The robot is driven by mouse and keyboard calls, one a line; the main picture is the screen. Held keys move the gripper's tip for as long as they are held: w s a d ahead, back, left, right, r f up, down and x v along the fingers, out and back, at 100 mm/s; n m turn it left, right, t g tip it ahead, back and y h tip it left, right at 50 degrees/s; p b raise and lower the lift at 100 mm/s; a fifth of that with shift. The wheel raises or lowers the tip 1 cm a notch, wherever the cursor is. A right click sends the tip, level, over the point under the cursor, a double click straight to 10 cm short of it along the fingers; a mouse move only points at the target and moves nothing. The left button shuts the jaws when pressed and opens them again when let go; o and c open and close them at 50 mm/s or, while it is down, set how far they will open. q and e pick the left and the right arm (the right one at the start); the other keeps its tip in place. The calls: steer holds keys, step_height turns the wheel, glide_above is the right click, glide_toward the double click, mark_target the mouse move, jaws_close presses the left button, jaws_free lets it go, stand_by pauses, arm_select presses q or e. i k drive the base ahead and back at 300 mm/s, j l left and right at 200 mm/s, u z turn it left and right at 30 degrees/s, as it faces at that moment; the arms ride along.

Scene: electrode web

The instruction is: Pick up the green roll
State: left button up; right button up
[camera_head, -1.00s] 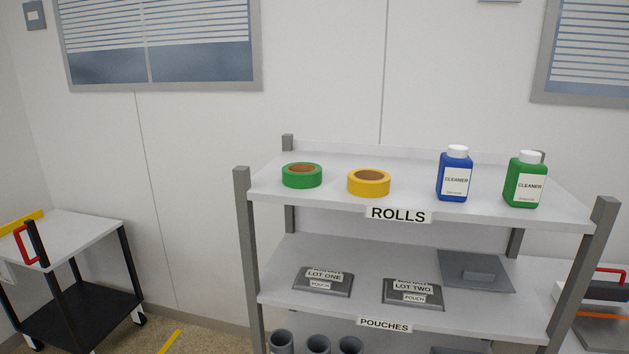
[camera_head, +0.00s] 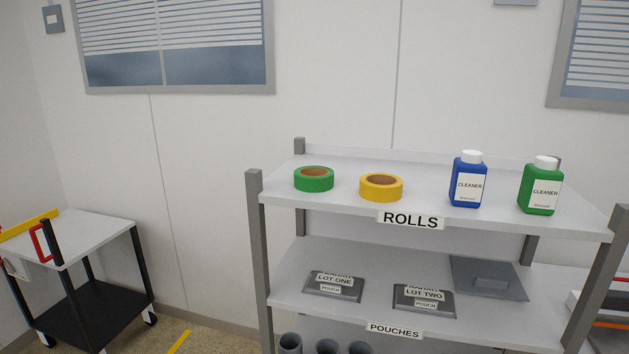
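The green roll (camera_head: 314,183) lies flat on the top shelf (camera_head: 330,206) of a rack, near its left end. Its brown core faces up. A yellow roll (camera_head: 381,191) lies just to its right, with a small gap between them. The shelf's front edge carries a ROLLS label (camera_head: 410,220). Neither of my grippers shows in the head view.
A blue cleaner bottle (camera_head: 468,181) and a green cleaner bottle (camera_head: 540,188) stand on the right of the top shelf. Grey posts (camera_head: 258,230) rise at its corners. Pouches (camera_head: 334,284) lie on the shelf below. A cart (camera_head: 85,238) stands at the left.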

mark_target(309, 178)
steer(key=i+j+z, duration=0.15)
steer(key=j, duration=0.25)
steer(key=i+j+z, duration=0.1)
steer(key=j, duration=0.3)
steer(key=i+j+z, duration=0.15)
steer(key=j, duration=0.25)
steer(key=j+z, duration=0.15)
steer(key=j, duration=0.25)
steer(key=i, duration=0.05)
